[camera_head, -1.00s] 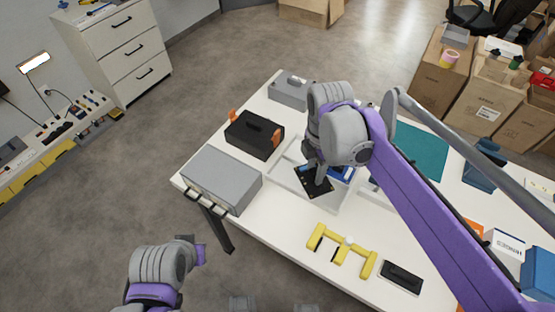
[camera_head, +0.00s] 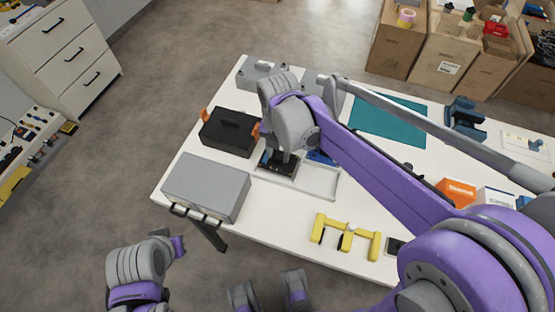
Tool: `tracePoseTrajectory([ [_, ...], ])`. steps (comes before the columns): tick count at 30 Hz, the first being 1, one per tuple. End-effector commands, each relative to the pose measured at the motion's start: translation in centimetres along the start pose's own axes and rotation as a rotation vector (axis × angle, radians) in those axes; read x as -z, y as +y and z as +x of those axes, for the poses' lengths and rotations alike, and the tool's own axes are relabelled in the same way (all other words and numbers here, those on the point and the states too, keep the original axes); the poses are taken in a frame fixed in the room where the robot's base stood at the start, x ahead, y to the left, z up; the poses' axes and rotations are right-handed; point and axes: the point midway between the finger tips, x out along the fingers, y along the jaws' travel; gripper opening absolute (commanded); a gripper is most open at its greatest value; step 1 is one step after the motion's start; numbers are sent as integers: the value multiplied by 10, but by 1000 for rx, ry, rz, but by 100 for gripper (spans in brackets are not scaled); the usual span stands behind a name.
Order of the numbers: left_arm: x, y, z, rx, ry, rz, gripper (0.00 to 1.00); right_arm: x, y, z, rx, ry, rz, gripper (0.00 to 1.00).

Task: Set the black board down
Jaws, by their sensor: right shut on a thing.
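The black board (camera_head: 280,167) is a small dark rectangle at the left end of a shallow white tray (camera_head: 318,194) on the white table. My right gripper (camera_head: 281,158) points down at the board and is shut on it; its fingertips are mostly hidden by the wrist. I cannot tell whether the board touches the tray floor. A blue item (camera_head: 322,157) shows beside the board, partly behind my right arm. My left gripper (camera_head: 172,243) is at the lower left, off the table edge, with its jaws unclear.
A black case with orange latches (camera_head: 228,132) and a grey case (camera_head: 206,187) stand left of the tray. A yellow fixture (camera_head: 346,236) lies in front. A teal mat (camera_head: 388,121) is behind my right arm. Orange (camera_head: 457,191) and white boxes stand at right.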

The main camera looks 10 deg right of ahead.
Motion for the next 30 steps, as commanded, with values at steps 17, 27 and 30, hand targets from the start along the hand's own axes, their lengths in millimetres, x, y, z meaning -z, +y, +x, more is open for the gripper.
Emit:
tracePoseTrajectory([
  [17,-3,0,4,0,-2,0,0,0,0,38,0,0,1,0],
  [27,-4,0,6,0,-2,0,0,0,0,40,0,0,1,72],
  [30,-4,0,6,0,-2,0,0,0,0,40,0,0,1,72],
])
